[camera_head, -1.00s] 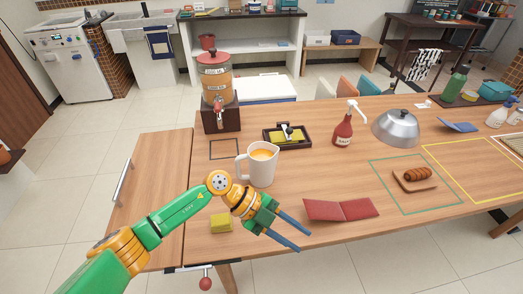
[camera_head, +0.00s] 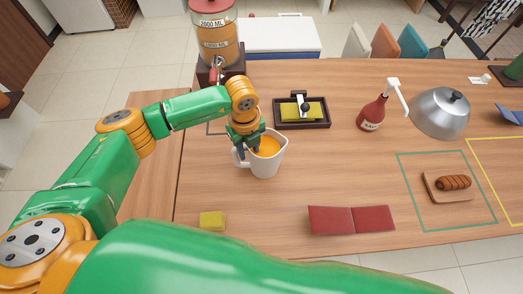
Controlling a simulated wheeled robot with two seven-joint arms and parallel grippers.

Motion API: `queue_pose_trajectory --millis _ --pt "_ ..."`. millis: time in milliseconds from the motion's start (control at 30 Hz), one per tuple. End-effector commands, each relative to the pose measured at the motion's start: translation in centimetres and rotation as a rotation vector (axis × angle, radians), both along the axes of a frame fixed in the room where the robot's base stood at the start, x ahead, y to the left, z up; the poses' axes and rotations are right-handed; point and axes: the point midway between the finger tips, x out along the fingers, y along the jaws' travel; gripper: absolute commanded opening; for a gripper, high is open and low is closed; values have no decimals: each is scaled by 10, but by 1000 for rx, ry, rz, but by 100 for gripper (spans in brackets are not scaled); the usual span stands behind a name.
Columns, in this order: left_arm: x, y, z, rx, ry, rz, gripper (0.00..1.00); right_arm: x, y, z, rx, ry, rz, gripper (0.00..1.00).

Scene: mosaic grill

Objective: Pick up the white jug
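The white jug (camera_head: 266,163) stands upright on the wooden table, left of the middle, with orange liquid inside. Its handle (camera_head: 239,157) is on its left side. My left gripper (camera_head: 251,146) points down at the jug's left rim, by the top of the handle. Its fingers overlap the jug in this view and partly hide the rim and handle. I cannot tell whether they are closed on it. My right gripper is not in view.
A drink dispenser (camera_head: 216,45) stands behind the jug. A dark tray (camera_head: 302,124) with a yellow item and a red sauce bottle (camera_head: 371,115) are behind and right. A yellow sponge (camera_head: 212,220) and red folder (camera_head: 350,219) lie in front. Table between jug and folder is clear.

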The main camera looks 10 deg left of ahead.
Motion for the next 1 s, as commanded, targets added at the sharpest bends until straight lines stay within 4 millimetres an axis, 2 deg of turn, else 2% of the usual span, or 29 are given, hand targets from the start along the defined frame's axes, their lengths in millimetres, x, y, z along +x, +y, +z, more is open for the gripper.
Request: queue_pose_trajectory --millis 33,167,367,467,500,533,1000 --pt "-3 0 -5 1 4 1 38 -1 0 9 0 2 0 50" --pt "-1 0 -24 -1 1 0 38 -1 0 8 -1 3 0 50" --pt "0 0 -27 -1 -1 -1 38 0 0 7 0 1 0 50" --pt "0 0 -27 -1 0 -1 14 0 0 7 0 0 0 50" --pt "0 0 -27 -1 0 -1 3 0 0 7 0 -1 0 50" --pt "0 0 -27 -1 0 -1 0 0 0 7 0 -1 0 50" --pt "0 0 -26 -2 -1 -1 0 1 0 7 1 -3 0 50"
